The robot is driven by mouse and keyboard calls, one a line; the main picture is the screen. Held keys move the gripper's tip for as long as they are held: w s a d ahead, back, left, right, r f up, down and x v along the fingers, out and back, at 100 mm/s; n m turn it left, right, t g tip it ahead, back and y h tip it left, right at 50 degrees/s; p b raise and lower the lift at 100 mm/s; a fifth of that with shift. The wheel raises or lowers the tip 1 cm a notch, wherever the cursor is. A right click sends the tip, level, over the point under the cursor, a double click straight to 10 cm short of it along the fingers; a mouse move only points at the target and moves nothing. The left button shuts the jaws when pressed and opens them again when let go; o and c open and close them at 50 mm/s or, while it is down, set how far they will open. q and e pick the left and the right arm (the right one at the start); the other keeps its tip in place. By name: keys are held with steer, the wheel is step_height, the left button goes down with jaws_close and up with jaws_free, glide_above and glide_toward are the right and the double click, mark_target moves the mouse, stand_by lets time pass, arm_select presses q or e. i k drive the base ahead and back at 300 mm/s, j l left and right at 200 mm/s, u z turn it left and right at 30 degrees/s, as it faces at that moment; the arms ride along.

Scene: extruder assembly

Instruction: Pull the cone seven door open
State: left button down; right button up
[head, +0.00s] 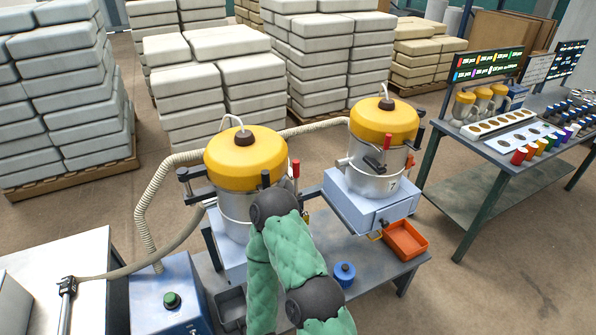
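Two machines with yellow domed lids stand on the grey bench, a left one (245,160) and a right one (384,122). Each has a metal cylinder body over a light box-shaped base. I see no fingertips of either gripper.
An orange tray (405,241) lies below the right machine. A blue round piece (344,273) and a dark tray (231,308) are on the bench. A blue control box (170,295) with a green button stands left. A ribbed hose (150,205) arches behind.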

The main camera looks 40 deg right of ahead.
mark_target(382, 218)
steer(key=z, duration=2.3)
